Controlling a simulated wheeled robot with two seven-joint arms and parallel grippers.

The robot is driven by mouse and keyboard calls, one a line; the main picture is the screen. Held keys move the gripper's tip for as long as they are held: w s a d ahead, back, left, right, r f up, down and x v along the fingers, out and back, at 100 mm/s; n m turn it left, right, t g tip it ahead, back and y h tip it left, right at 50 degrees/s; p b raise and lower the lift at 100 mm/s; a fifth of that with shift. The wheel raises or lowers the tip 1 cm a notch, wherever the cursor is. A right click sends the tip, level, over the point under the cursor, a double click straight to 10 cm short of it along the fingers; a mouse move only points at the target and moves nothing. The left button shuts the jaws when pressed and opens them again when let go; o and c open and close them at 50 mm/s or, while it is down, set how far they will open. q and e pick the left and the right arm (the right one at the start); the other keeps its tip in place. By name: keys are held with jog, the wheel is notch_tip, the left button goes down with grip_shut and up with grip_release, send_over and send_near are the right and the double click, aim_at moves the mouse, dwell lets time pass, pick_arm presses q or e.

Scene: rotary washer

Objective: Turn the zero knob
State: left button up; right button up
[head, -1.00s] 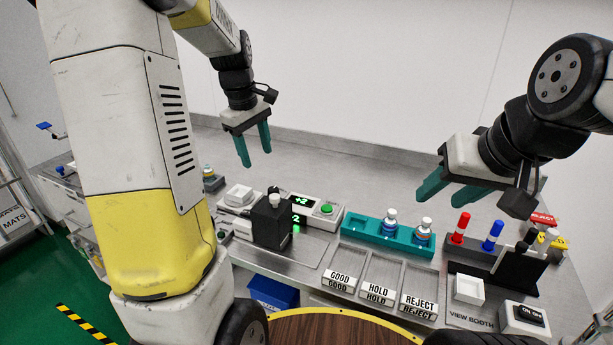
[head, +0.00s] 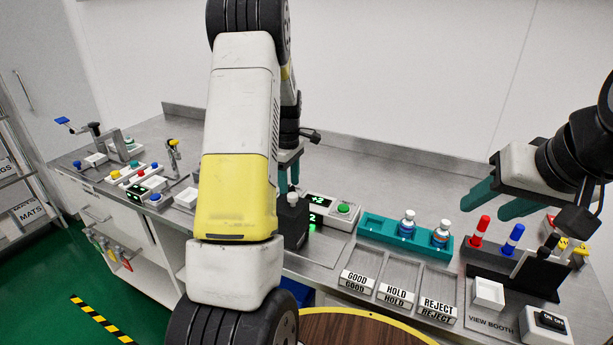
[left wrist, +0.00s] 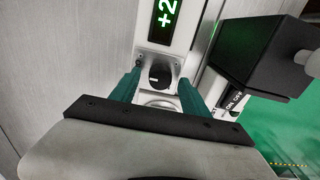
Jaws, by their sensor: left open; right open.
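The zero knob, a dark round knob (left wrist: 158,77) with a white mark, shows in the left wrist view on a pale panel beside a green +2 display (left wrist: 165,20). My left gripper (left wrist: 160,80) is open, with one teal finger on each side of the knob in that view; contact cannot be told. In the head view my left gripper (head: 289,172) is partly hidden by my own arm, and I cannot make out the knob there. My right gripper (head: 487,203) is open and empty above the right side of the bench.
A black block (left wrist: 250,50) with a pale cylinder stands beside the panel. In the head view, a green button (head: 343,208) sits by the displays. A teal rack (head: 376,228) holds two vials. Labelled trays (head: 396,275) lie in front.

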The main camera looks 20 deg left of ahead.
pick_arm(q)
jog(key=shift+f, duration=0.3)
grip_shut()
jog(key=shift+m, duration=0.3)
jog(key=m, duration=0.3)
jog(key=shift+m, duration=2.1)
